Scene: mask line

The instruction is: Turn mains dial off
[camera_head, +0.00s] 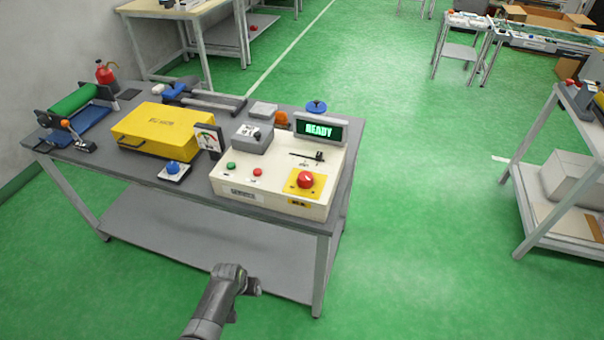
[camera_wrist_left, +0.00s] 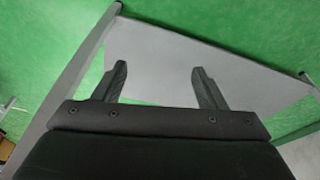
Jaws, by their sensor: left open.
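A red knob (camera_head: 305,180) sits on a yellow plate on the sloped front of a cream control box (camera_head: 268,200). A grey box (camera_head: 252,138) with a small dark switch or dial stands on the same machine. The frames do not make clear which is the mains dial, and neither setting can be read. A display (camera_head: 319,129) reads READY in green. My left gripper (camera_head: 254,286) is below and in front of the bench, apart from the controls. In the left wrist view its two fingers (camera_wrist_left: 160,78) are spread and empty. My right gripper is not in view.
The grey bench (camera_head: 130,168) holds a yellow case (camera_head: 163,130), a gauge (camera_head: 209,139), a blue button (camera_head: 172,169), and a green roller (camera_head: 73,100). Its front edge and lower shelf (camera_head: 190,235) are near my arm.

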